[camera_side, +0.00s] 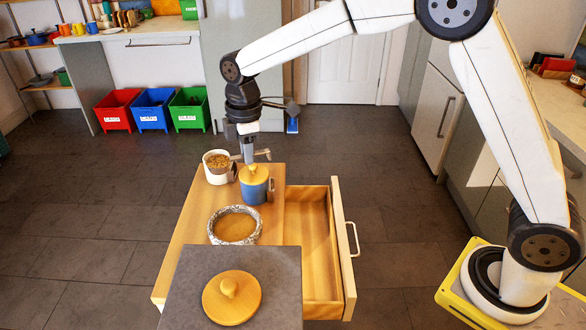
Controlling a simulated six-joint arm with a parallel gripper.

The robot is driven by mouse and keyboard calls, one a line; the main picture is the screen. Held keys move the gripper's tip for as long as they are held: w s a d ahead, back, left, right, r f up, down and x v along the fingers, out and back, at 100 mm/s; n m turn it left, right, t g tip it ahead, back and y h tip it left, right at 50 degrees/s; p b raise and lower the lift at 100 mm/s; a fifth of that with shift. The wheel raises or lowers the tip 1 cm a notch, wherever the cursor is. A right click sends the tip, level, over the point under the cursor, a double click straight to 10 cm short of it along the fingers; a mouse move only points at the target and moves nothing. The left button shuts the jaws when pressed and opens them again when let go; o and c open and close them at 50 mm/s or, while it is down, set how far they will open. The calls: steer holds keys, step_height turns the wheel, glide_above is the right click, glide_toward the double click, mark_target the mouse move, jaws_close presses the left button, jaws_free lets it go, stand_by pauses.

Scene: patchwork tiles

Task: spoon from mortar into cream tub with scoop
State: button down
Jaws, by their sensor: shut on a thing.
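The cream tub (211,177) stands at the back left of the wooden top, with brown grainy stuff in it. The mortar (213,236), a grey speckled bowl, sits nearer the camera with an orange-brown fill or floor. My gripper (248,156) points down just right of the tub, behind the blue jar. It is shut on what appears to be the scoop. The scoop is too small and too hidden to make out clearly, and I cannot tell whether it carries anything.
A blue jar (253,194) with a wooden lid stands between tub and mortar, close to my gripper. A round wooden knobbed lid (231,298) lies on a grey slab (285,268) in front. An open, empty-looking drawer (318,240) sticks out to the right.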

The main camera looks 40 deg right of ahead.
steer(key=w+d+m, duration=0.2)
steer(key=w+d, duration=0.1)
steer(key=w, duration=0.4)
steer(key=w+d+m, duration=0.2)
steer(key=w+d, duration=0.2)
steer(key=w, duration=0.3)
steer(key=shift+w+d+f+m, duration=0.2)
steer(key=shift+d+f+m, duration=0.1)
steer(key=shift+m, duration=0.1)
steer(key=shift+a+f+t+h, duration=0.2)
steer(key=shift+f+t+h, duration=0.1)
steer(key=shift+h, duration=0.2)
stand_by(0.4)
steer(key=shift+s+a+f+n+t+h, duration=0.1)
steer(key=shift+s+a+f+t+h, duration=0.1)
steer(key=shift+f+t+h, duration=0.5)
steer(key=shift+s+a+f+n+t+h, duration=0.15)
steer(key=shift+f+t+h, duration=0.15)
steer(key=shift+t+h, duration=0.75)
steer(key=shift+s+a+f+n+t+h, duration=0.1)
steer(key=shift+s+a+f+t+h, duration=0.1)
steer(key=shift+f+t+h, duration=0.65)
steer(key=shift+s+a+t+h, duration=0.15)
steer(key=shift+t+h, duration=0.75)
steer(key=shift+h, duration=0.3)
